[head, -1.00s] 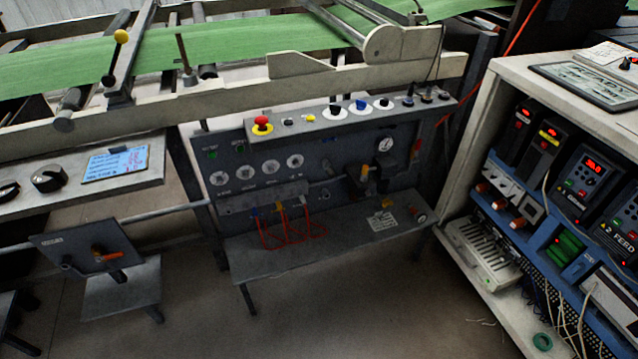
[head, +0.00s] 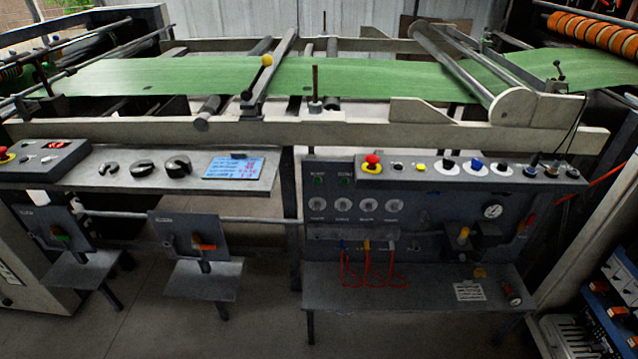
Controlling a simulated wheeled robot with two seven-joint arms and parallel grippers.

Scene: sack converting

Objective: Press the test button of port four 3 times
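A dark upright panel (head: 420,215) stands right of centre under the machine frame. It bears a row of several round white dials (head: 367,204) with small labels too blurred to read. Two small green buttons or lamps (head: 318,181) sit above the dials. I cannot tell which part is port four or its test button. Neither of my grippers is in view.
A control strip (head: 510,171) with a red mushroom button (head: 372,163) tops the panel. A shelf (head: 410,296) juts out below. A console (head: 140,185) with black knobs is at left. A blue-fronted cabinet (head: 600,306) is cut off at lower right. The floor in front is clear.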

